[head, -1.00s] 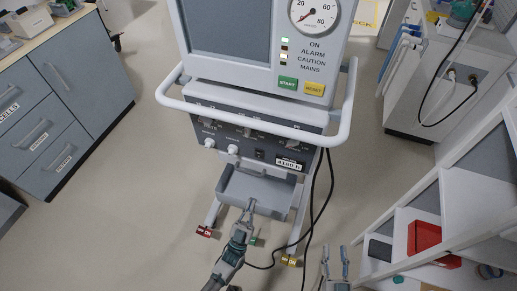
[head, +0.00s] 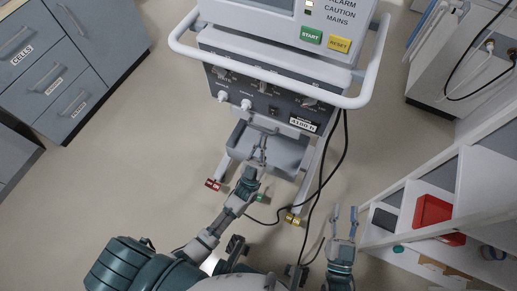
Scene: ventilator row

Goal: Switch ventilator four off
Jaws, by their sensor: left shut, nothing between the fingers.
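A grey and white ventilator (head: 275,75) stands in the middle of the head view, its top cut off by the frame. Its lower dark panel has white hose ports, dials and a small dark switch (head: 273,111). Green START (head: 311,35) and yellow RESET (head: 339,44) buttons sit above the white rail. My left gripper (head: 261,151) is shut and empty, in front of or over the grey tray (head: 283,158) below the panel. My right gripper (head: 343,222) is open and empty, low and right of the ventilator.
A white rail (head: 290,90) loops around the ventilator's front. Black cables (head: 329,165) hang down its right side to the floor. Blue drawers (head: 60,70) stand at left, and a white shelf with a red bin (head: 432,211) at right. Floor at left is clear.

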